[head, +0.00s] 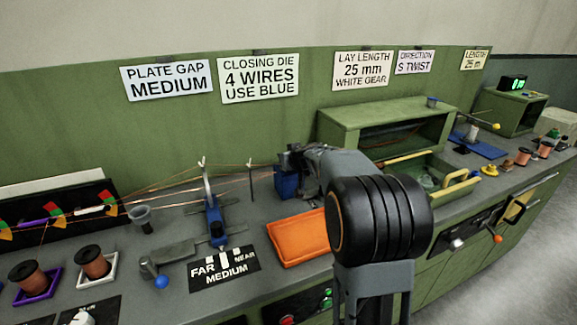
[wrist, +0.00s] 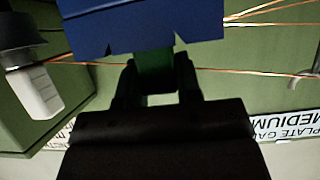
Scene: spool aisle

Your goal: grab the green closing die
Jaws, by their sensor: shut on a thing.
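The green closing die (wrist: 154,68) shows between the two fingers of my gripper (wrist: 156,74) in the wrist view. My gripper is shut on it. The die touches or sits close against a large blue block (wrist: 140,28); I cannot tell whether it is still seated in it. In the head view my gripper (head: 291,160) is at the blue block (head: 287,184) on the bench, behind the orange tray. The die itself cannot be made out in the head view.
Copper wires (wrist: 275,72) run close beside the blue block. An orange tray (head: 297,238) lies in front of it, and a blue stand (head: 216,222) is to the left. A green shelf box (head: 345,125) stands behind my arm. A sign (head: 258,78) reads "closing die 4 wires use blue".

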